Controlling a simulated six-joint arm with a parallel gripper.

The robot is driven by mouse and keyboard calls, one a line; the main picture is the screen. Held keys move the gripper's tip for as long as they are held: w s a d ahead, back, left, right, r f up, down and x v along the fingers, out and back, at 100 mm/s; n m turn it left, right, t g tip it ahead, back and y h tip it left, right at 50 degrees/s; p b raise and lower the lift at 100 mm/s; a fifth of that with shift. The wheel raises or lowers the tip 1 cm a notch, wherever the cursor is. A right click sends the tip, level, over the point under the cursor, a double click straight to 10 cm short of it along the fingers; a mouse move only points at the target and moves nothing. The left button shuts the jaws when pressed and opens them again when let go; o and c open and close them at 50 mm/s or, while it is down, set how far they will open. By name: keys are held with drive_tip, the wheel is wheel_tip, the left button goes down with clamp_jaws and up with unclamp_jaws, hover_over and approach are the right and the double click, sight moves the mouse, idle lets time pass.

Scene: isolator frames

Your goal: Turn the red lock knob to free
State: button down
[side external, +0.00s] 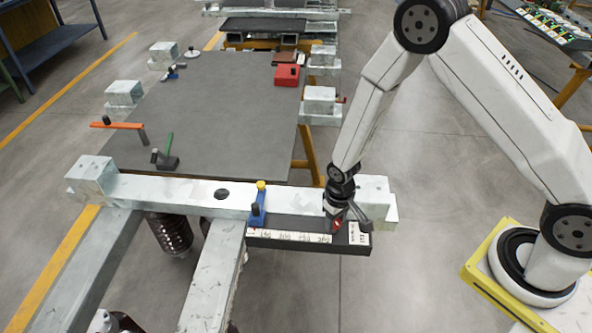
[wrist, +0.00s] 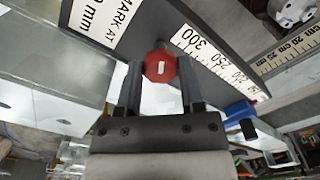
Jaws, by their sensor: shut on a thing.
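The red lock knob (wrist: 160,66) is faceted with a white mark on its face, and sits at the edge of a dark bar with a printed scale (wrist: 205,55). My gripper (wrist: 157,82) has one finger on each side of the knob and is shut on it. In the side external view my gripper (side external: 346,222) points down at the right end of the dark bar (side external: 290,248), and a bit of the red knob (side external: 337,224) shows beside the fingers. The white mark runs nearly upright in the wrist view.
A blue slider (side external: 257,207) with a yellow top stands at the bar's left end. A pale metal beam (side external: 165,192) runs behind the bar.

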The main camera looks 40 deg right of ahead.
sight(336, 221)
drive_tip(key=n, duration=0.6)
drive_tip(key=shift+d+n, duration=0.1)
drive_tip(key=shift+n, duration=0.2)
drive_tip(key=n, duration=0.5)
idle(0.4)
drive_tip(key=shift+c, duration=1.1)
unclamp_jaws()
drive_tip(key=shift+r, duration=0.1)
drive_tip(key=shift+r, duration=3.8)
